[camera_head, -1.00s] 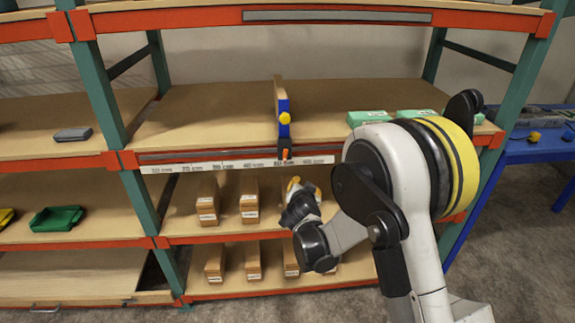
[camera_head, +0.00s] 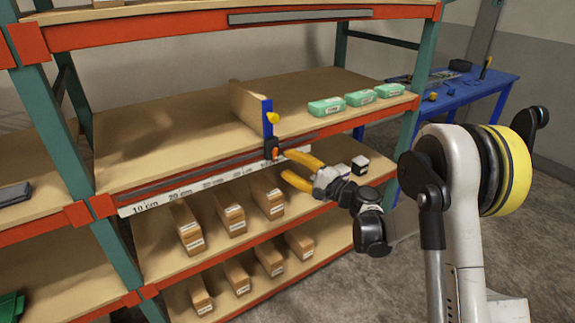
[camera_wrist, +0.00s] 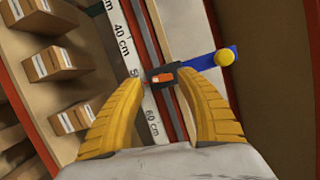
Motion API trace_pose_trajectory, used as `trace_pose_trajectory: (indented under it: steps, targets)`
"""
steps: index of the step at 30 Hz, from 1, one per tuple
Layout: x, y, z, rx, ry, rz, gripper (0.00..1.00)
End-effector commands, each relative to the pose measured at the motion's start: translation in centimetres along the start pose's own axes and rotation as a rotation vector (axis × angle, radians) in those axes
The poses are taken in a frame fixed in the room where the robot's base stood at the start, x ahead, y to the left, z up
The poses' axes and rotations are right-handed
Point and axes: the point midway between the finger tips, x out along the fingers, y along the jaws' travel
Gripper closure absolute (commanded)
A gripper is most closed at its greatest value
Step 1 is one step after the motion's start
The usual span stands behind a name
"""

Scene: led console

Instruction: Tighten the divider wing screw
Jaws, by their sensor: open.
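The divider (camera_head: 248,101) is an upright wooden panel on the middle shelf, with a blue front edge. A round yellow knob (camera_head: 273,117) sits on the blue edge, and it also shows in the wrist view (camera_wrist: 225,57). Below it, a small orange piece (camera_wrist: 162,78) sits on a black clamp (camera_wrist: 158,70) at the rail. I cannot tell whether the knob or the orange piece is the wing screw. My gripper (camera_head: 287,166) is open and empty, its yellow fingers pointing at the clamp. In the wrist view the orange piece shows between the fingertips (camera_wrist: 160,76), apparently untouched.
A printed centimetre scale (camera_head: 190,190) runs along the shelf front. Green boxes (camera_head: 326,106) stand right of the divider. A blue table (camera_head: 470,85) stands at the back right. Floor around my arm is clear.

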Motion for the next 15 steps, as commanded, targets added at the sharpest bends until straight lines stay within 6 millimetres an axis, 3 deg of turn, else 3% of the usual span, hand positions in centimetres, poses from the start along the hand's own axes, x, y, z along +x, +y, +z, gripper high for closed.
trace_pose_trajectory:
  steps: [5,15]
  targets:
    - [0.3,-0.3,0.0,-0.214,-0.001,0.063,0.57]
    - [1.4,-1.2,0.1,-1.000,-0.003,0.308,0.57]
